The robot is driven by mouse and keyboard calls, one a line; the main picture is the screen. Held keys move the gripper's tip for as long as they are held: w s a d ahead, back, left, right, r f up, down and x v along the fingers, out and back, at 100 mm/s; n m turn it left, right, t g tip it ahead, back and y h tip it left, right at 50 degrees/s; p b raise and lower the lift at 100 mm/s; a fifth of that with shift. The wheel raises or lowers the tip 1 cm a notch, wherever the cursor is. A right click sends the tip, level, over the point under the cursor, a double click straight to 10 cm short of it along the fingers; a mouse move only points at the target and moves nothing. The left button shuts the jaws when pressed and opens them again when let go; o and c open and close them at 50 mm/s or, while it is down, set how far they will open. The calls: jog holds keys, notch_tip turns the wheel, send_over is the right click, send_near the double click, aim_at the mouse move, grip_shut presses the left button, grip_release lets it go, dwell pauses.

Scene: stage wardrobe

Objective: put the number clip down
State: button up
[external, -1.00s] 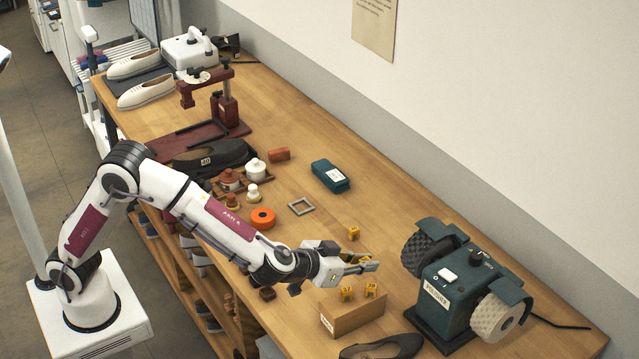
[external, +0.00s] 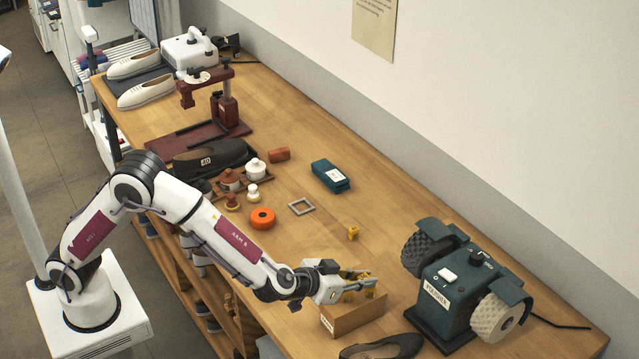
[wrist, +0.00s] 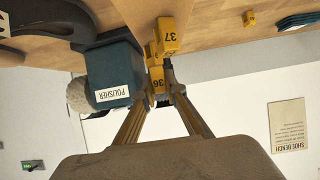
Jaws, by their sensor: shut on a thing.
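A yellow number clip marked 36 (wrist: 157,84) is between the fingertips of my gripper (wrist: 160,92) in the wrist view. In the external view my gripper (external: 358,282) is low over the far side of a wooden block (external: 358,317) and is shut on the clip, which is hard to make out there. A yellow clip marked 37 (wrist: 169,36) is just beyond the held one in the wrist view and overlaps it in the picture. I cannot tell whether the held clip touches a surface. My fingers partly hide the clips by the block.
A green polisher (external: 448,297) with brush wheels stands to the right. A dark shoe (external: 383,347) lies in front of the block. Another yellow clip (external: 353,233) lies alone behind my gripper. A grey square frame (external: 301,206) lies further left.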

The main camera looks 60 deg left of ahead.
jog(key=shift+f, duration=0.35)
jog(key=o, duration=0.7)
jog(key=shift+r, duration=0.15)
jog(key=shift+r, duration=0.15)
jog(key=shift+v, duration=5.95)
